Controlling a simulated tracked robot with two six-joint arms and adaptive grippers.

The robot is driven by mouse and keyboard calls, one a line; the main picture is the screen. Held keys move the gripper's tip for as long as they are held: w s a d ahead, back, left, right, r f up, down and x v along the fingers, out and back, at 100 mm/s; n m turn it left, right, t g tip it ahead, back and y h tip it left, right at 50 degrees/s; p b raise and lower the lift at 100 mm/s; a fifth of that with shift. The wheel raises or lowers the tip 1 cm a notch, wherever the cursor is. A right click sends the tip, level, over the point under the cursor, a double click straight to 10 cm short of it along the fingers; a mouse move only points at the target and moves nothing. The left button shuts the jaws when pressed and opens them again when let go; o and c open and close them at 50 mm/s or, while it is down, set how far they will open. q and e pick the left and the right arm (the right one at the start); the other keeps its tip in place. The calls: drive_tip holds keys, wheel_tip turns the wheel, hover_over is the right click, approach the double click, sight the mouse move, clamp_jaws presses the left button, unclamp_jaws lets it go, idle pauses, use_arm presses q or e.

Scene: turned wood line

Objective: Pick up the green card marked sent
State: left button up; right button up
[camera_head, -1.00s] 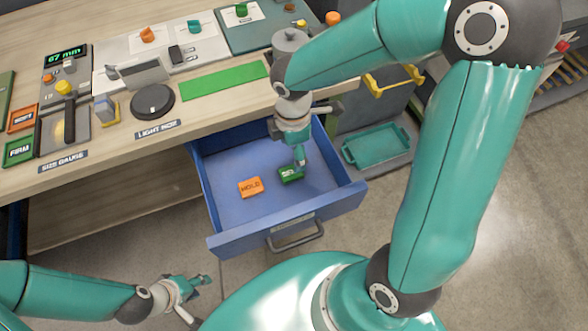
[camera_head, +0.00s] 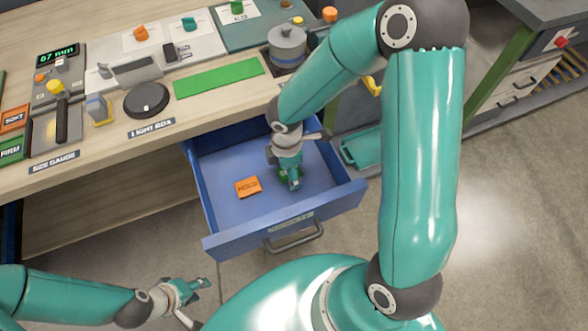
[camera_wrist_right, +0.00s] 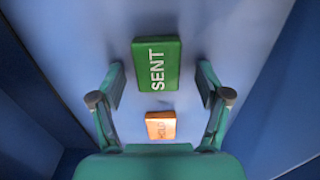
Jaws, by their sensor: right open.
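The green card marked SENT (camera_wrist_right: 157,65) lies on the blue drawer floor, between and slightly beyond the open fingers of my right gripper (camera_wrist_right: 161,84) in the wrist view. The fingers look apart from the card on both sides. In the head view my right gripper (camera_head: 290,181) is down inside the open drawer (camera_head: 218,212) and mostly covers the green card (camera_head: 282,175). My left gripper (camera_head: 197,300) is open and empty, low in the head view, in front of the drawer.
An orange card marked HOLD (camera_head: 247,187) lies left of the green one in the drawer. The drawer walls stand close around my right gripper. The bench above holds a size gauge (camera_head: 57,125), a light box (camera_head: 147,99) and a green strip (camera_head: 218,77). A teal tray (camera_head: 352,152) is right of the drawer.

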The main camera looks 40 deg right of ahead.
drive_tip(key=c, duration=0.9)
drive_tip(key=shift+r, duration=0.15)
drive_tip(key=shift+c, duration=0.2)
